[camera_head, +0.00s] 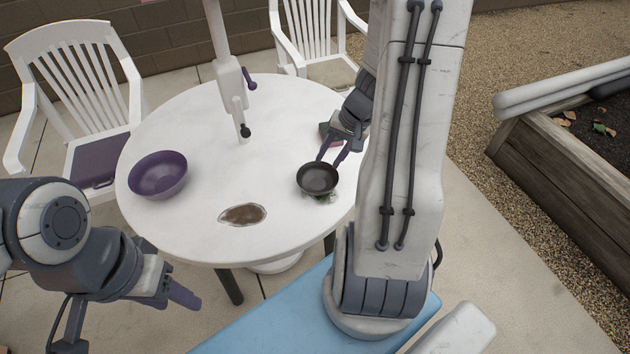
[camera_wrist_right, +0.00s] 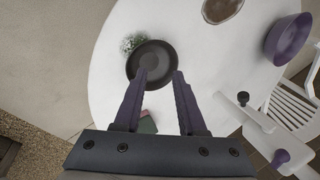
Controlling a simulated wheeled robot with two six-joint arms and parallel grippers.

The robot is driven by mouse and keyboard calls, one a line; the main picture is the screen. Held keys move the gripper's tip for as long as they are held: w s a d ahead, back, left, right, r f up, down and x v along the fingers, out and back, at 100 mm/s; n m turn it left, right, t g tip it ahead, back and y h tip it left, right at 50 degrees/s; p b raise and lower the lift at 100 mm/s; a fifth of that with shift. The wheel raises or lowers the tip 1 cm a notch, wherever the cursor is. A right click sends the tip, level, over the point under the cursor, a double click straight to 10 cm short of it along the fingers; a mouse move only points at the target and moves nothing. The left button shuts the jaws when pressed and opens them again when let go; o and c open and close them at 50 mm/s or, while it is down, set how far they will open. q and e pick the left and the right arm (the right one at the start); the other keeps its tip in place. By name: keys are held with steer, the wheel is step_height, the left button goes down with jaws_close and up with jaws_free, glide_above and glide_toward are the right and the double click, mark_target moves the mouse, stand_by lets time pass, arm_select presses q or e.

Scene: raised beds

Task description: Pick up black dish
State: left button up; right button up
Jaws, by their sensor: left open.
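The black dish (camera_head: 318,178) is a round, dark, shallow bowl near the right side of the white table. It also shows in the right wrist view (camera_wrist_right: 153,62). My right gripper (camera_head: 331,158) is at the dish's far rim, its purple fingers apart. In the right wrist view my right gripper (camera_wrist_right: 160,73) has one fingertip overlapping the dish and the other beside its edge. I cannot tell whether they touch it. My left gripper (camera_head: 170,275) is open and empty at lower left, off the table's near edge.
On the round white table (camera_head: 190,115) are a purple bowl (camera_head: 158,175), a brown oval piece (camera_head: 242,214), a white stand with a purple knob (camera_head: 230,85), and a small leafy plant (camera_wrist_right: 131,42) beside the dish. White chairs (camera_head: 80,75) stand behind. A wooden raised bed (camera_head: 560,170) is at right.

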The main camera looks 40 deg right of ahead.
steer(key=s+d+f+m, duration=0.2)
steer(key=d+f, duration=0.1)
steer(key=d, duration=0.2)
steer(key=b, duration=0.3)
glide_toward(318, 181)
steer(key=shift+s+f, duration=0.5)
steer(key=shift+f, duration=0.45)
steer(key=shift+s+f, duration=0.55)
steer(key=shift+f, duration=0.35)
steer(key=shift+s+f, duration=0.5)
steer(key=shift+f, duration=0.45)
steer(key=shift+t+h, duration=0.3)
jaws_close()
